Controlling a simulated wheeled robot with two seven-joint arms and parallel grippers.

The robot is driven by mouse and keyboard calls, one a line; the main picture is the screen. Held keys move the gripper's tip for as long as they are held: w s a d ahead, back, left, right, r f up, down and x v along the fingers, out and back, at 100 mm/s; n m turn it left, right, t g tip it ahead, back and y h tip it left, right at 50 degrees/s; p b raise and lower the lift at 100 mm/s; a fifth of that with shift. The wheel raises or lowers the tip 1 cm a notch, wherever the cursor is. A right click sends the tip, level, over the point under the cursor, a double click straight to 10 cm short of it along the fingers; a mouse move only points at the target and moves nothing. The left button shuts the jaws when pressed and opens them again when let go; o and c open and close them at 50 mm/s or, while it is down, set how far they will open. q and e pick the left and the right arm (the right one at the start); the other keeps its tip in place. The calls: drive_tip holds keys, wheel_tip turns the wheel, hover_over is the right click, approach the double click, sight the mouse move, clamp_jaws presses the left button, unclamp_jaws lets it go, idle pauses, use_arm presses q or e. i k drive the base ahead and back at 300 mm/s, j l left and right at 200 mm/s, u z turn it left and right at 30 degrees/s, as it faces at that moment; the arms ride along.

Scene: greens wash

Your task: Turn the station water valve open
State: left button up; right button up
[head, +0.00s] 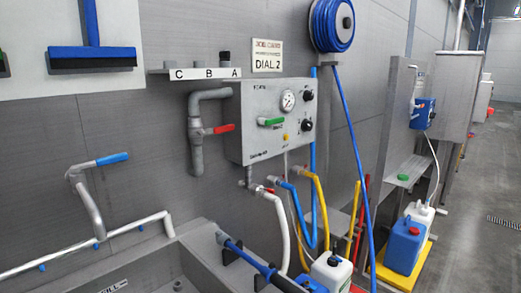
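A grey pipe (195,125) runs down the wall at the left of a grey control box (245,105). A valve with a red lever (222,128) sits on this pipe, its lever pointing right, roughly level and across the upright pipe. The box front carries a green lever (271,121), lying about level, a round gauge (287,101) and two black knobs, the upper (308,95) and the lower (307,123). Which lever is the station water valve is not labelled legibly. Neither of my grippers is in view.
A blue-handled tap (100,160) stands left above a grey sink (195,238). A blue lance (245,253) lies over the sink's edge. White, blue and yellow hoses hang below the box.

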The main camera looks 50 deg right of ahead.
sight(227, 128)
drive_tip(key=l+z, duration=0.2)
drive_tip(key=z, duration=0.15)
drive_tip(key=i+l+z, duration=0.1)
drive_tip(key=z, duration=0.3)
drive_tip(key=l+z, duration=0.35)
drive_tip(key=i+j, duration=0.05)
drive_tip(key=j, duration=0.1)
